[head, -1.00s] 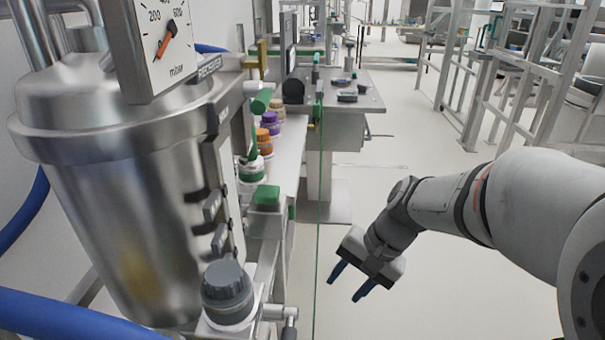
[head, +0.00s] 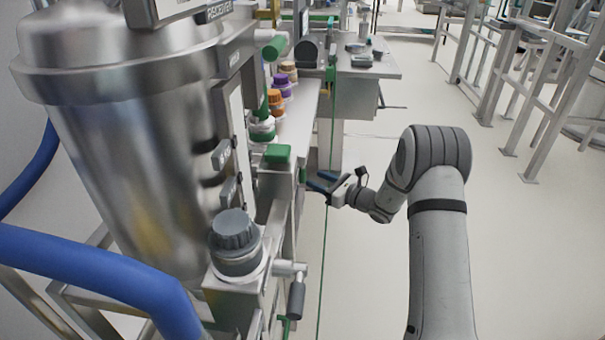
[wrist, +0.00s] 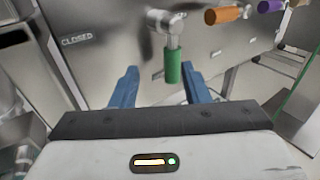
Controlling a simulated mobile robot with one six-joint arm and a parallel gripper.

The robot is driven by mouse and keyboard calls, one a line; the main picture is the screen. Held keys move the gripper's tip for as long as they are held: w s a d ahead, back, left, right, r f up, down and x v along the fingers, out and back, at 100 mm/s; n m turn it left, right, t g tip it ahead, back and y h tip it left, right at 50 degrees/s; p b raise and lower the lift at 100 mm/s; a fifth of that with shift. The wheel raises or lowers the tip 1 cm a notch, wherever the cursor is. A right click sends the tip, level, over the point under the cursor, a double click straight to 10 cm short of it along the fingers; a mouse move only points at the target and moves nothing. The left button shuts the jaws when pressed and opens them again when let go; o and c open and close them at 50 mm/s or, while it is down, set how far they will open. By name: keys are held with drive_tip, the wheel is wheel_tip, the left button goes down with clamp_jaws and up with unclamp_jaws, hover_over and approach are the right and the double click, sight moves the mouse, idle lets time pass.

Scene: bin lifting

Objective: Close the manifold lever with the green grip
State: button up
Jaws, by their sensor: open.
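In the wrist view the lever's green grip (wrist: 173,65) hangs straight down from a silver valve stem on a steel panel. The word CLOSED is on the panel to its left. My gripper (wrist: 158,70) is open, with one blue finger on each side of the grip in the picture; the grip appears nearer the right finger. I cannot tell how deep it lies between them. In the head view my gripper (head: 316,181) points left at the bench side, where a small green piece (head: 302,174) shows by the fingertips.
In the wrist view an orange grip (wrist: 227,14) and a purple grip (wrist: 270,6) sit to the right, both roughly sideways. Open floor (head: 370,260) lies right of the bench.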

sight(305, 173)
drive_tip(key=shift+m+t, duration=0.5)
drive_tip(key=x, duration=0.5)
drive_tip(key=w+f+x, duration=0.1)
drive_tip(key=x, duration=0.2)
drive_tip(key=shift+d+b, duration=0.4)
drive_tip(key=shift+c, duration=0.5)
clamp_jaws()
